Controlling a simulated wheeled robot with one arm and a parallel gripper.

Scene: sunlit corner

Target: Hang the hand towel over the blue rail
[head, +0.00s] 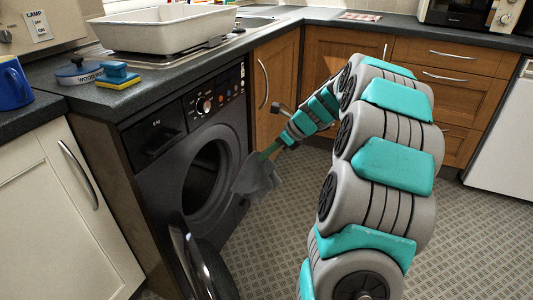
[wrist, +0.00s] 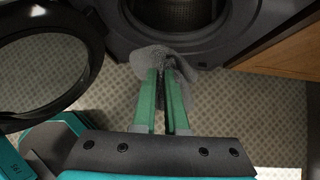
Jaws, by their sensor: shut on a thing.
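A grey hand towel (head: 258,178) hangs from my gripper (head: 266,154) in front of the washing machine's open drum. In the wrist view my gripper (wrist: 161,75) has its two green fingers shut on the towel (wrist: 148,57), which bunches around the fingertips above the floor. The towel's lower end is close to the machine's front; I cannot tell whether they touch. I see no blue rail in either view.
The dark washing machine (head: 143,135) has its round door (head: 205,270) open at the lower left; the door (wrist: 98,55) also shows left of my gripper. A worktop (head: 120,98) with a white basin (head: 165,30) lies above. Patterned floor (head: 480,235) is clear at right.

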